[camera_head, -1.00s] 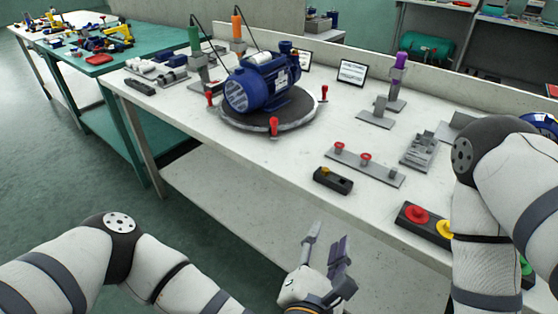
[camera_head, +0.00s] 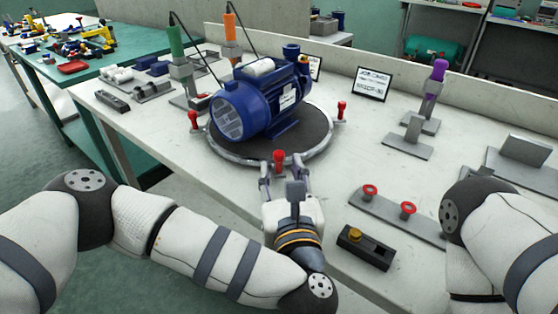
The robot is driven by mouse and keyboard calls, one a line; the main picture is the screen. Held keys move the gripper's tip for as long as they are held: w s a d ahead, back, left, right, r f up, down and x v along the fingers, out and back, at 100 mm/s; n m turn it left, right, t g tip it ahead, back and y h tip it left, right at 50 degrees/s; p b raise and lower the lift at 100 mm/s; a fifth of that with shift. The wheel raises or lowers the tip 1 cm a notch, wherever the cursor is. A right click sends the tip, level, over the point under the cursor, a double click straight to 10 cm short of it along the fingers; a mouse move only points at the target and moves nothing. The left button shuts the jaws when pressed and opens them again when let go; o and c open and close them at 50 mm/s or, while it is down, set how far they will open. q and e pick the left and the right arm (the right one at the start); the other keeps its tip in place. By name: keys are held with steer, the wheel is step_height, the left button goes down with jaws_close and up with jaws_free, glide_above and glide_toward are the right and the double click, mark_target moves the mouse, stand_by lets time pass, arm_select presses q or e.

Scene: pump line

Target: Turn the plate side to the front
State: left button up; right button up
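The blue pump (camera_head: 258,105) sits on a round turntable (camera_head: 318,152) with a dark top and grey rim. The pump's finned round end faces front left, and a pale label plate (camera_head: 288,98) shows on its side facing front right. Red upright handles stand at the rim: one left (camera_head: 193,120), one right (camera_head: 341,110), one at the front (camera_head: 279,161). My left gripper (camera_head: 281,163) is at the front handle, its fingers apart on either side of it. I cannot tell whether they touch it. My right arm shows at the right edge; its gripper is out of view.
Green (camera_head: 175,42) and orange (camera_head: 229,27) corded tools stand behind left, a purple-topped tool (camera_head: 439,70) at the right. A bar with red knobs (camera_head: 395,215) and a black box with a yellow knob (camera_head: 366,247) lie front right. A small screen (camera_head: 371,84) stands behind.

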mark_target(278, 159)
arm_select(q)
steer(key=w, duration=0.2)
steer(key=w+r, duration=0.1)
steer(key=shift+w+a+r, duration=0.1)
steer(key=shift+w+a, duration=0.15)
steer(key=shift+w, duration=0.05)
jaws_close()
steer(key=shift+a, duration=0.15)
